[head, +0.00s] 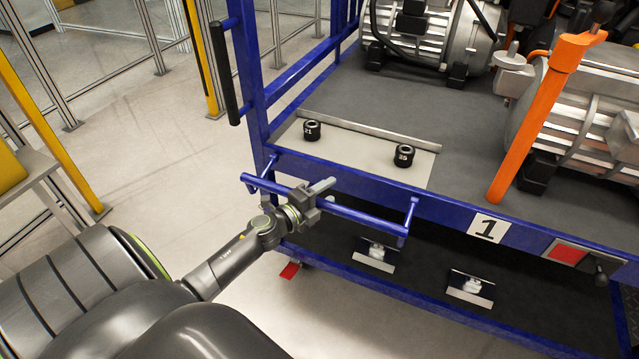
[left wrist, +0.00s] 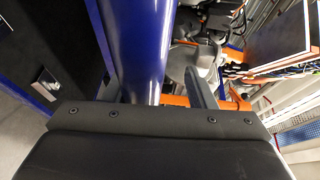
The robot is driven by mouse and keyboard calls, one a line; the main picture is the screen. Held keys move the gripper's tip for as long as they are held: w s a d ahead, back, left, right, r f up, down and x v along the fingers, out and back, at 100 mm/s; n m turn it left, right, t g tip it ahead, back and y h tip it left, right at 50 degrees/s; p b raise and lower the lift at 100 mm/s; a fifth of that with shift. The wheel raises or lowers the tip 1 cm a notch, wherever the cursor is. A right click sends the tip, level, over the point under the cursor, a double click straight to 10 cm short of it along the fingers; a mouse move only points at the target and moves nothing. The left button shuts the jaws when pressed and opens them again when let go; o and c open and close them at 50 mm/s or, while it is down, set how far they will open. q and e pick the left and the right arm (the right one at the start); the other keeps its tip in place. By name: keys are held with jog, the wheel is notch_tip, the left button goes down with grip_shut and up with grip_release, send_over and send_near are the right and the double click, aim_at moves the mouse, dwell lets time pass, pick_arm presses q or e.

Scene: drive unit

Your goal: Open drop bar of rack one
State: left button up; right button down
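Rack one is a blue-framed rack with a white "1" label (head: 488,228) on its front beam. A round blue bar (head: 362,217), which looks like the drop bar, stands out in front of that beam on two short arms. My left gripper (head: 318,192) is at the bar, left of its middle. In the left wrist view the bar (left wrist: 142,45) passes between the two fingers of the left gripper (left wrist: 155,90). A gap shows between the bar and the right finger, so the gripper is open around it. My right gripper is not in view.
Drive units (head: 425,35) stand on the grey rack deck, with an orange post (head: 545,115) at right. Two black round parts, one marked 21 (head: 312,130), sit on a metal plate. A blue upright with a black handle (head: 224,72) rises at left. Floor left of the rack is clear.

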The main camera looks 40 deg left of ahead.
pick_arm(q)
jog(key=s+a+b, duration=0.2)
jog(key=s+b, duration=1.1)
jog(key=s, duration=0.4)
jog(key=shift+a+r+b, duration=0.35)
jog(key=shift+r+b, duration=0.05)
jog(key=shift+r, duration=0.05)
dwell(0.4)
dwell(0.5)
